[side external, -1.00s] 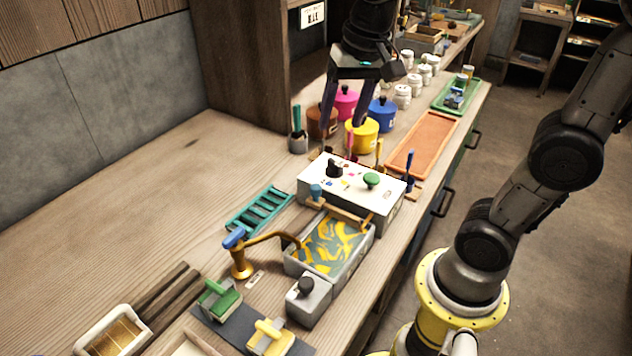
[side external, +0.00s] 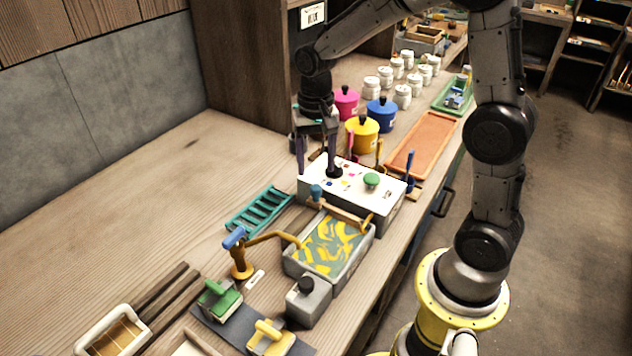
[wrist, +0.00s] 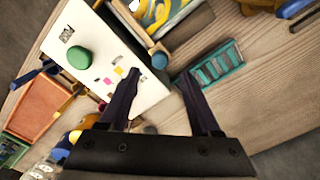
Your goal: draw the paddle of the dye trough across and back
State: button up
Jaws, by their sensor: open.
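The dye trough (side external: 345,274) is a grey box on the bench holding green-grey liquid with yellow swirls. Its paddle is a wooden bar (side external: 346,212) across the trough's far end, with a blue knob (side external: 316,191) at its left end. The knob also shows in the wrist view (wrist: 160,60), just beyond my fingertips, with part of the trough above it. My gripper (side external: 317,172) is open and empty, pointing down beside the left end of the white control box (side external: 385,211). It is apart from the knob. In the wrist view the gripper (wrist: 160,76) has nothing between its fingers.
The control box has a green knob (side external: 371,180). A teal rack (side external: 260,210) lies left of the trough. A brass tap with a blue handle (side external: 238,255) reaches over it. Coloured pots (side external: 362,135) stand behind the box. Bare bench lies to the left.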

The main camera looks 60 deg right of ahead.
aim_at(316, 187)
notch_tip(316, 187, down, 6)
jog(key=shift+r, duration=0.1)
dwell(0.4)
grip_shut()
dwell(1.2)
